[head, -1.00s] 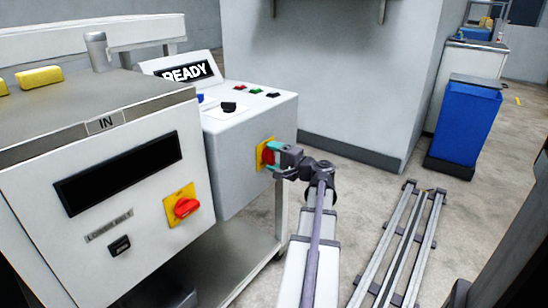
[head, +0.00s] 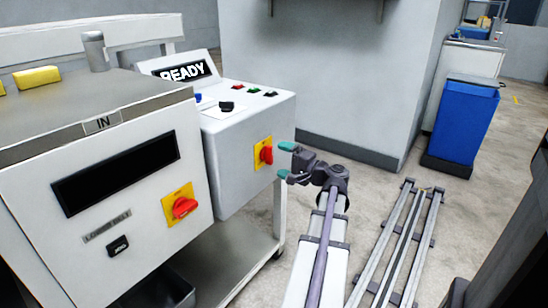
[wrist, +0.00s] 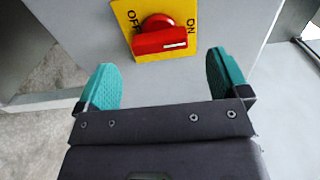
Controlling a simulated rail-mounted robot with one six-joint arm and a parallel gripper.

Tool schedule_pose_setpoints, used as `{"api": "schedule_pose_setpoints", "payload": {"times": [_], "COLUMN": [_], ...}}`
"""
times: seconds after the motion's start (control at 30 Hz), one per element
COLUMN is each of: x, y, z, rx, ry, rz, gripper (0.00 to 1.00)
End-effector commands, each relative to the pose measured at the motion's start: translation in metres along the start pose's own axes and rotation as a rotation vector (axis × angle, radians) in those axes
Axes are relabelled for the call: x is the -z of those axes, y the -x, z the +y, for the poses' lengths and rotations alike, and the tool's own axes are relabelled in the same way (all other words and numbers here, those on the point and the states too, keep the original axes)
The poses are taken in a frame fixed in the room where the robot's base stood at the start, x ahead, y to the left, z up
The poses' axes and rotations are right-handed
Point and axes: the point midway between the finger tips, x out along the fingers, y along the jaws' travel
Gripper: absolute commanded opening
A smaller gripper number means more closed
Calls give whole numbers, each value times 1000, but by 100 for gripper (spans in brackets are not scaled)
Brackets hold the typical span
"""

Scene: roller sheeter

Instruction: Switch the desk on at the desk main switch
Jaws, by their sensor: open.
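The desk main switch (head: 265,153) is a red rotary knob on a yellow plate on the right side of the grey desk (head: 240,165). In the wrist view the knob (wrist: 165,40) lies crosswise on its plate, with its white mark at the right end, on the side of the ON label. The OFF label is at the upper left. My gripper (head: 285,160) is open and empty just right of the knob, apart from it. In the wrist view its teal fingers (wrist: 160,66) stand wide apart below the knob. The desk's sign (head: 184,72) reads READY.
A second red switch (head: 184,206) on a yellow plate is on the sheeter's front (head: 115,200), near a dark display (head: 115,173). A blue bin (head: 462,122) stands back right. Floor rails (head: 395,245) lie at right. Open floor lies between the desk and the bin.

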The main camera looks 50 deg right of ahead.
Motion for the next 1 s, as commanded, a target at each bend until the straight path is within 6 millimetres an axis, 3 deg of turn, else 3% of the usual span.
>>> {"api": "schedule_pose_setpoints", "payload": {"times": [0.1,0.3,1.0], "x": [-1,0,0], "y": [31,59,61], "z": [0,0,0], "rx": [0,0,0], "ry": [0,0,0], "rz": [4,1,0], "gripper": [94,94,94]}}
